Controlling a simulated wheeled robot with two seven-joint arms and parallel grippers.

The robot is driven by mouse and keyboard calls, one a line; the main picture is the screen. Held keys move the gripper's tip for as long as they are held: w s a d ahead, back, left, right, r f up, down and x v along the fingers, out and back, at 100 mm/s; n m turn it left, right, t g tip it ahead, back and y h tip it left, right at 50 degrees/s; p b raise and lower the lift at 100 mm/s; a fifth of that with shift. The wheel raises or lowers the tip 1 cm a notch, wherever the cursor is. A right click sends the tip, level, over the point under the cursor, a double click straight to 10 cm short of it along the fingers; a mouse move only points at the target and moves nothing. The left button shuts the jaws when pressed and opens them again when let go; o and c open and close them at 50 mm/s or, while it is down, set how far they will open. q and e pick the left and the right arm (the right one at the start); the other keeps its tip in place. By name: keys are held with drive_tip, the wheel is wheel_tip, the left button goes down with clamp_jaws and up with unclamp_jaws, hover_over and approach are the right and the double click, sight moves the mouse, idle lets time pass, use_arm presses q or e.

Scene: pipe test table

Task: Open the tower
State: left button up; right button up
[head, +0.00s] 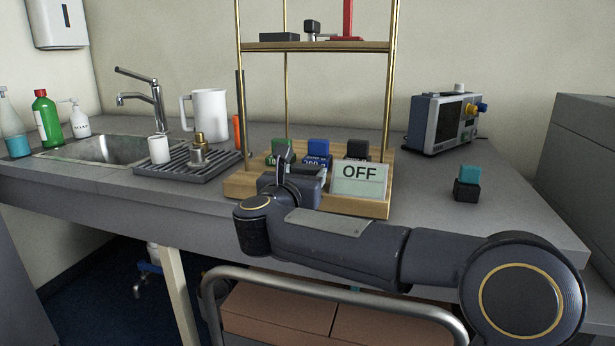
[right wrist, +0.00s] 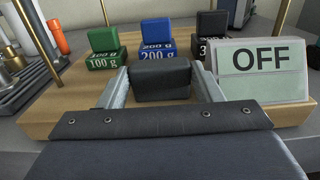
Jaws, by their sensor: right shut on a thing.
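The tower has a wooden base (head: 240,186), brass posts (head: 393,90) and a wooden shelf (head: 330,47). On its base stand a green 100 g weight (head: 281,147), a blue 200 g weight (head: 317,149) and a black weight (head: 357,149). An OFF sign (head: 361,179) stands at the base's front right. My right gripper (head: 298,176) is in front of the weights, left of the sign. In the right wrist view its fingers are shut on a dark block (right wrist: 160,80), in front of the blue weight. In the head view my gripper largely hides this block. My left gripper is out of view.
A drip tray (head: 185,168) with a white cup and brass fitting lies to the left, near a white jug (head: 209,113) and sink (head: 100,149). An instrument box (head: 440,122) and teal and black blocks (head: 468,184) stand right. The right front table is clear.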

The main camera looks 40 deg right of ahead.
drive_tip(key=shift+s+a, duration=0.1)
drive_tip(key=o, duration=1.1)
drive_tip(key=v, duration=0.7)
drive_tip(key=shift+s+a+p, duration=0.25)
drive_tip(key=shift+a+p, duration=0.1)
